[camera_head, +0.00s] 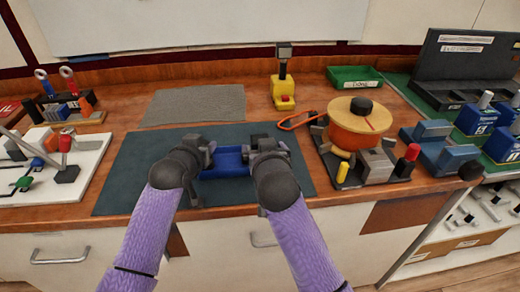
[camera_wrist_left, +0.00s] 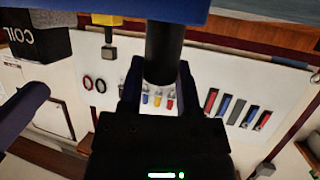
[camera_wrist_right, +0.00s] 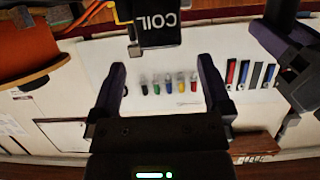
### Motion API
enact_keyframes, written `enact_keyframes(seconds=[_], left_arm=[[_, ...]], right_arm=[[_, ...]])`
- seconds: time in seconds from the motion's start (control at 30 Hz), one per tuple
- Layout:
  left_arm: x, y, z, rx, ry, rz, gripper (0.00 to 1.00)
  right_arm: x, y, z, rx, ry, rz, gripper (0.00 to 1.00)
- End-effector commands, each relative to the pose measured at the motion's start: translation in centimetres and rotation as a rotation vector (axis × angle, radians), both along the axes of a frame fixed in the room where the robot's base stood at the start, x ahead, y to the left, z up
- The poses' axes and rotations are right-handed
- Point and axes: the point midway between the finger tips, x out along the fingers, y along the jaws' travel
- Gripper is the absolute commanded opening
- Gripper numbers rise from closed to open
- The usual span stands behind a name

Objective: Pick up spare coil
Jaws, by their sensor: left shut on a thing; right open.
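The spare coil (camera_wrist_right: 157,28) is a black block with upside-down "COIL" lettering, just beyond the fingers in the right wrist view. It also shows at the upper left of the left wrist view (camera_wrist_left: 40,38). My right gripper (camera_wrist_right: 163,92) is open, and the coil is not between its fingers. My left gripper (camera_wrist_left: 158,90) is shut on a black cylinder (camera_wrist_left: 164,50) under a blue body (camera_wrist_left: 180,8). In the head view a blue part (camera_head: 225,162) lies between the two grippers over the dark mat; the fingertips are partly hidden by my wrists.
An orange-and-yellow round reel (camera_head: 358,128) stands right of the mat. A yellow-based tool (camera_head: 283,92) and orange loop (camera_head: 297,121) are behind. A green tray (camera_head: 354,78) is at the back. A white board with clips (camera_head: 90,160) is left. The grey mat (camera_head: 195,104) is clear.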

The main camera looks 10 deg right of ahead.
Motion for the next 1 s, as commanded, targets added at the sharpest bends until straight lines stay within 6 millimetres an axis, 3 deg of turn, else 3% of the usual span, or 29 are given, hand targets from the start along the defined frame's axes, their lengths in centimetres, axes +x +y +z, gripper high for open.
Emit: enact_keyframes(seconds=[0.3, 0.57, 1.0], left_arm=[[-0.1, 0.0, -0.4, 0.002, 0.009, -0.001, 0.00], [-0.1, 0.0, -0.4, 0.002, 0.009, -0.001, 0.00], [-0.1, 0.0, -0.4, 0.002, 0.009, -0.001, 0.00]], right_arm=[[4.7, 0.1, -1.3, 0.000, 0.001, 0.000, 1.00], [5.0, 0.1, -1.4, 0.001, 0.002, 0.000, 1.00], [4.9, 0.1, -1.5, 0.000, 0.002, 0.001, 0.07]])
